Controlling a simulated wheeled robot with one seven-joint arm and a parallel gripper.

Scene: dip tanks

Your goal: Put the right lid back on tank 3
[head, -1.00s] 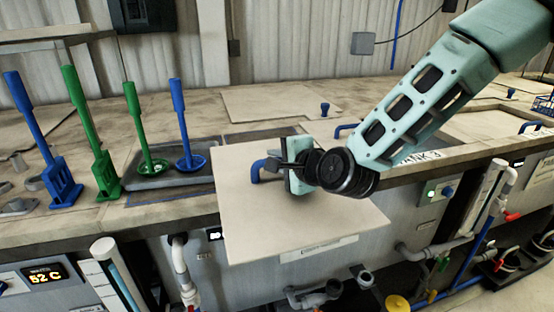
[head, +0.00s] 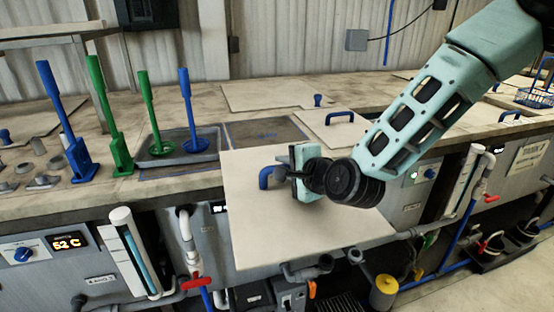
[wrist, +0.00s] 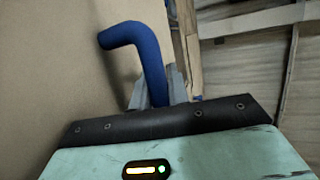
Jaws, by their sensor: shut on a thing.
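A flat cream lid (head: 310,235) hangs from my gripper (head: 292,172) in front of the bench edge in the head view. Its blue bent handle (head: 268,176) stands between the jaws, which are shut on it. In the wrist view the same blue handle (wrist: 145,55) rises from the jaws, with the lid's face (wrist: 60,60) filling the left side. The lid covers part of the bench front and top edge. Which tank is number 3 cannot be told, as the sign (head: 530,156) at the right is too small to read surely.
Another lid with a blue handle (head: 340,117) lies on the bench behind my gripper. A lid with a blue knob (head: 318,100) lies farther back. Blue and green upright tools (head: 190,110) stand at the left. A dark recessed panel (head: 265,132) lies behind the held lid. Pipes and valves line the front.

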